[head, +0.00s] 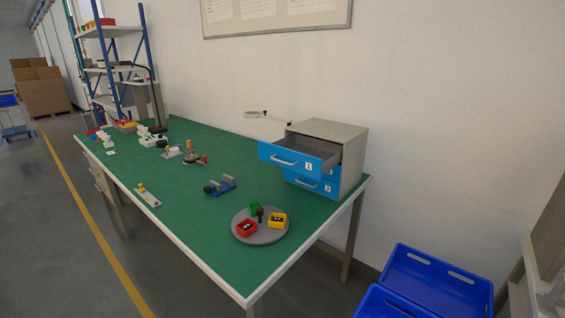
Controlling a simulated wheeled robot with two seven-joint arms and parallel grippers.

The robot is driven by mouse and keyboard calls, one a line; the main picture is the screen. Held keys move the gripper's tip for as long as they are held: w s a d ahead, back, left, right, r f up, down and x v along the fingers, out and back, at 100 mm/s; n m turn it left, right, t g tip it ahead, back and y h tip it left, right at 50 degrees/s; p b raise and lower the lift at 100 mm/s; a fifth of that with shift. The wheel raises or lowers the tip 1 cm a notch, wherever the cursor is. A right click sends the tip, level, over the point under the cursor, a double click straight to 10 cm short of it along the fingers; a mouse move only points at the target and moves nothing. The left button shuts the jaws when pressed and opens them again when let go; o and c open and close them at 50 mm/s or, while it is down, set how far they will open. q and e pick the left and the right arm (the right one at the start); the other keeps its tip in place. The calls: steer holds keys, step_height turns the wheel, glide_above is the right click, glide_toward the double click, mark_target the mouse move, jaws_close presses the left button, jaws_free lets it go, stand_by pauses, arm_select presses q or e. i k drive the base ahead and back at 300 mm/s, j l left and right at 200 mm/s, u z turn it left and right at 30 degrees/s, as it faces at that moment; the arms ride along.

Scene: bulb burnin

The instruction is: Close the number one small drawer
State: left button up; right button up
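A small grey drawer cabinet (345,142) stands on the far right end of the green workbench. Its upper blue-fronted drawer (285,163), labelled 1, is pulled well out toward the left. It has a pale bar handle (283,161), and its grey inside shows from above. The lower blue drawer (327,186) below it, labelled 2, looks shut; part of its front is hidden under the open drawer. Neither of my grippers is in this view.
The green workbench (180,205) holds a round grey turntable (262,237) with red, green and yellow bins, a blue vise (220,185) and small fixtures toward the back left. Blue crates (435,283) stand at lower right. Open floor lies left of the bench.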

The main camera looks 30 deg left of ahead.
mark_target(311, 157)
steer(key=u, duration=0.95)
